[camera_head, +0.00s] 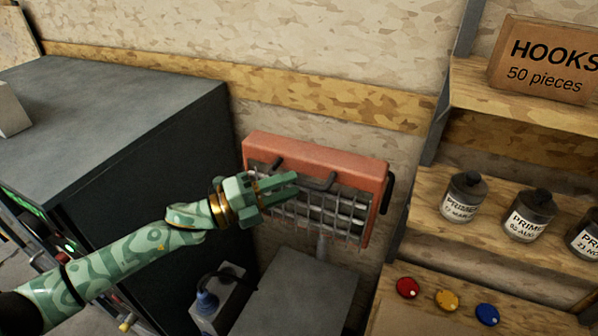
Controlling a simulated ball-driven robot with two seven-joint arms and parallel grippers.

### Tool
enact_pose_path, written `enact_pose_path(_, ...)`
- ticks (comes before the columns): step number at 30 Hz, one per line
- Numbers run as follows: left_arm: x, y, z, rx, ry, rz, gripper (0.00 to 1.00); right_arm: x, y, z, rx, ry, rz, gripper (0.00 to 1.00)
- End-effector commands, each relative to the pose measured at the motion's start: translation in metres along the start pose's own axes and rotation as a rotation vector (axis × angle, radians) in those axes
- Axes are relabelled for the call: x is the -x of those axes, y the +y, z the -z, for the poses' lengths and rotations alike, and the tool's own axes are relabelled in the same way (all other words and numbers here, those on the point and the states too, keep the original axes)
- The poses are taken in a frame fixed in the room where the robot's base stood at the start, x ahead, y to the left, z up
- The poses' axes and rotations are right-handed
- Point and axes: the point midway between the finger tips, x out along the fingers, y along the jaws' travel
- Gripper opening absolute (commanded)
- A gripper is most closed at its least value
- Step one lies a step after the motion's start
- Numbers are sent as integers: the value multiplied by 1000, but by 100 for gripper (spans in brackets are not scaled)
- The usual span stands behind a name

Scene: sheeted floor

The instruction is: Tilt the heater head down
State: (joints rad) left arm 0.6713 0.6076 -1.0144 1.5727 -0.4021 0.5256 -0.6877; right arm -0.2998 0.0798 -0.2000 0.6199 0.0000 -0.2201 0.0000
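The heater is an orange-red box whose head (318,156) has a metal grille (325,217) on its front. It stands in front of the wall at the centre, on a grey box. My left gripper (297,185) reaches in from the left, in front of the grille's upper left part. Its two green fingers are apart with a gap between them, and nothing shows held there. I cannot tell whether the fingers touch the heater. My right gripper is not in view.
A large dark cabinet (110,110) fills the left. A grey box (298,290) stands below the heater, with a small box and blue-capped plug (207,300) beside it. At right, wooden shelves hold primer cans (463,199), a hooks box (545,62) and coloured buttons (447,299).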

Motion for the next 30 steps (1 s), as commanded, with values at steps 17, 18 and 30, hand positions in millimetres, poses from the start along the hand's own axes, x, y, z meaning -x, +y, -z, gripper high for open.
enact_pose_path(17,-32,1,0,1,0,-1,32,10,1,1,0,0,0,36)
enact_pose_path(18,-32,1,0,1,0,-1,20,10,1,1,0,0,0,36)
enact_pose_path(30,-30,5,2,-11,0,12,0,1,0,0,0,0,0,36)
